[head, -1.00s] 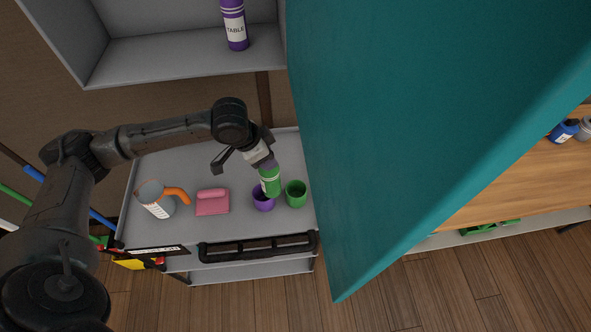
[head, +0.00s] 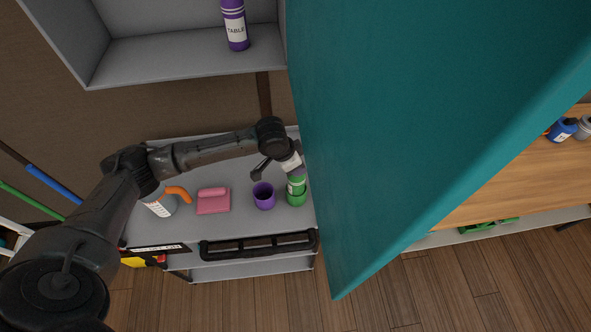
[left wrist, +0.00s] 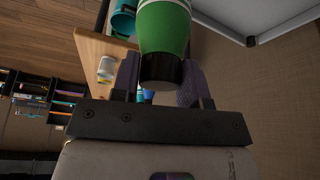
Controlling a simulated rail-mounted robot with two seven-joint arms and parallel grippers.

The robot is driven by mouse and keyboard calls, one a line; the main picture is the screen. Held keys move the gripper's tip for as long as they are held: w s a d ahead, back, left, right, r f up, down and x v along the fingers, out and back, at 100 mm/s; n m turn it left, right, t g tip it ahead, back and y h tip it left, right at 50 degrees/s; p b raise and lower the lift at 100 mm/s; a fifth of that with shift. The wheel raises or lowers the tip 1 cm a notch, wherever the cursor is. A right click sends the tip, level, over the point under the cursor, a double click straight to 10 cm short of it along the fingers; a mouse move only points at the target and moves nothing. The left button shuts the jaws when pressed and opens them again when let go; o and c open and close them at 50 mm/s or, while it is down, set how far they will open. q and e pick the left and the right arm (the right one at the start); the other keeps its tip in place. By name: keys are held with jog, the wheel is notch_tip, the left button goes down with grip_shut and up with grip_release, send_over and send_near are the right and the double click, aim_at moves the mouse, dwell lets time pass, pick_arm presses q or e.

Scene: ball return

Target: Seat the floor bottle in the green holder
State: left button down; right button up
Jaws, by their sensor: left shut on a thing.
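A green bottle (head: 296,185) with a white label is in my left gripper (head: 294,174), above the grey cart. Its lower end is at the mouth of the green holder (head: 297,199); I cannot tell how deep it sits. In the left wrist view the bottle (left wrist: 164,28) stands between the fingers of my left gripper (left wrist: 158,82), its dark cap end toward the wrist. A purple holder (head: 264,196) stands empty just left of the green one. My right gripper is not in view.
A pink block-like thing (head: 213,201) and a container with an orange handle (head: 160,203) are on the cart (head: 230,228). A large teal panel (head: 430,110) stands close right of the gripper. A purple bottle (head: 236,28) marked TABLE stands on a shelf above.

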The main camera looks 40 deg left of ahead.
aim_at(296, 182)
pick_arm(q)
notch_tip(296, 182, down, 4)
jog(key=shift+r, duration=0.2)
jog(key=c, duration=0.6)
grip_release()
jog(key=shift+f, duration=0.1)
